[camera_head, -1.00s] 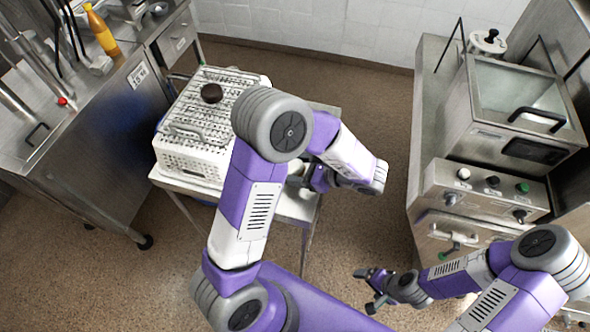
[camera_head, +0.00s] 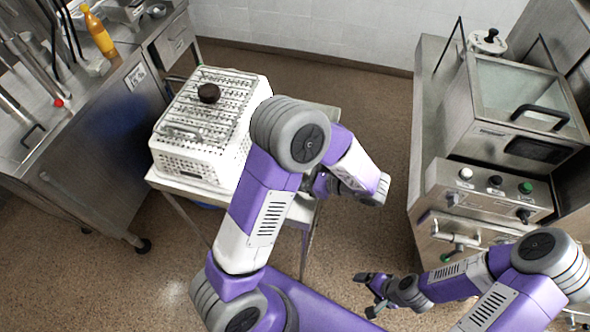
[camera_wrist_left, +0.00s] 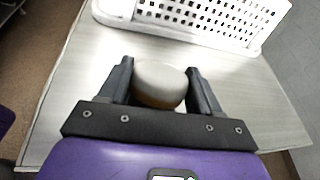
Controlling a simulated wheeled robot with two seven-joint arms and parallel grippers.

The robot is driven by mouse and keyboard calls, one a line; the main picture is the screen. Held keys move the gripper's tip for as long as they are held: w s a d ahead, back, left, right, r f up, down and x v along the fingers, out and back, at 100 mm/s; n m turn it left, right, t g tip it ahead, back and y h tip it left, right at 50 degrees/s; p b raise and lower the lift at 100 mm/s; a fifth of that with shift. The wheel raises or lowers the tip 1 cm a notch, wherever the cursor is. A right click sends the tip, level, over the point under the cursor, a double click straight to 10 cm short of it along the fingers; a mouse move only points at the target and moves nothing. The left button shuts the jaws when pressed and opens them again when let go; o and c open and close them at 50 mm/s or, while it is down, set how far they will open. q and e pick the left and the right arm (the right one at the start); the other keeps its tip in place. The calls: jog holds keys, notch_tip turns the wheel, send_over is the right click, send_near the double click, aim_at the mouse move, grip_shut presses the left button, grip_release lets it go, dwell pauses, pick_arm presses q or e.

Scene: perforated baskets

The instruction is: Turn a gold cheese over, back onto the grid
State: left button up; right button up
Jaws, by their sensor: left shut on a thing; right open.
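In the left wrist view, my left gripper (camera_wrist_left: 160,72) is shut on a round cheese (camera_wrist_left: 159,84) with a pale grey-white top and a golden-brown lower edge. It holds the cheese over the table, beside the white basket; I cannot tell its height. In the head view, my left arm mostly hides this gripper and the cheese is not visible. A metal grid (camera_head: 197,108) lies on top of the white perforated basket (camera_head: 185,162). My right gripper (camera_head: 370,291) is open and empty over the floor.
The basket stands on a small metal table (camera_head: 180,200), whose bare part also shows in the left wrist view (camera_wrist_left: 80,70). A steel counter (camera_head: 95,150) with an orange bottle (camera_head: 99,36) is at left. A steel machine (camera_head: 515,110) stands at right. Open floor lies between.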

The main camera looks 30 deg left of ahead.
pick_arm(q)
jog(key=shift+f, duration=0.2)
jog(key=o, duration=1.2)
jog(key=shift+o, duration=0.2)
jog(key=v, duration=0.7)
jog(key=shift+d, duration=0.3)
jog(key=shift+r, duration=0.1)
